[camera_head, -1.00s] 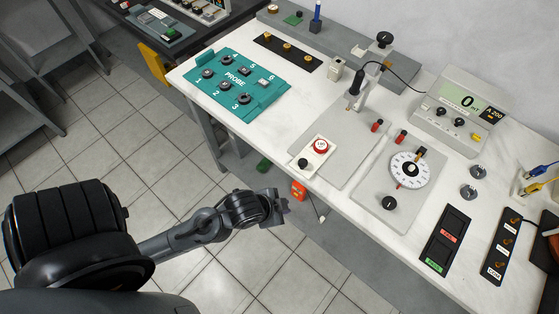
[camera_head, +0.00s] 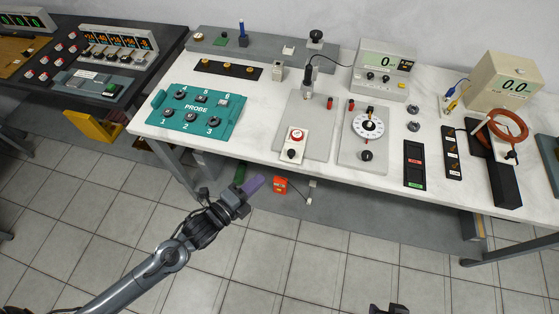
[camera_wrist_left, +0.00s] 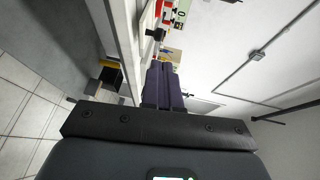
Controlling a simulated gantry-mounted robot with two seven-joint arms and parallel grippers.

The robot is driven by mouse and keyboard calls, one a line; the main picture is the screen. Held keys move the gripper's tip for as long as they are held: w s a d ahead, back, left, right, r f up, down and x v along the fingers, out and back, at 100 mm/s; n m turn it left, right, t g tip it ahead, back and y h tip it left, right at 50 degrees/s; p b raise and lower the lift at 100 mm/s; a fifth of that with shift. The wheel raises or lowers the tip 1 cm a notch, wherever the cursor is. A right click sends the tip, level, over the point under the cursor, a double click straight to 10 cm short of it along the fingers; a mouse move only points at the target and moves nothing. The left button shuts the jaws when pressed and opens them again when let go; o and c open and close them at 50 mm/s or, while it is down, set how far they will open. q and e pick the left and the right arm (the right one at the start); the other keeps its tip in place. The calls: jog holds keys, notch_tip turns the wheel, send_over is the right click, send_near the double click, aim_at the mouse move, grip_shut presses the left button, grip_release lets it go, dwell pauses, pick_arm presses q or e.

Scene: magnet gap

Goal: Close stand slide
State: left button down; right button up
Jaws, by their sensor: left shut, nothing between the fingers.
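The probe stand (camera_head: 307,88) rises from a grey plate on the white bench, with a dark probe and cable at its top. Behind it lies a long grey rail (camera_head: 265,49) with a black knob (camera_head: 316,36) near its right end. I cannot tell which part is the slide or how far it stands open. My left gripper (camera_head: 256,184) is shut and empty, in front of the bench's front edge and well apart from the stand. Its purple fingers (camera_wrist_left: 163,84) lie together in the left wrist view. A dark piece at the bottom edge, likely my right gripper (camera_head: 388,309), is mostly cut off.
A teal PROBE panel (camera_head: 199,117) sits at the bench's left. A white switch box (camera_head: 293,145) and a dial plate (camera_head: 368,124) lie near the front. A meter (camera_head: 384,68) stands behind. Open floor lies in front.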

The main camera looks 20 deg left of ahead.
aim_at(289, 155)
pick_arm(q)
jog(key=b+x, duration=0.2)
jog(key=x, duration=0.9)
jog(key=shift+w+f, duration=0.1)
jog(key=shift+f, duration=0.1)
pick_arm(e)
notch_tip(289, 155, down, 2)
jog(key=shift+a+f, duration=0.1)
jog(key=shift+a, duration=0.05)
jog(key=shift+s, duration=0.1)
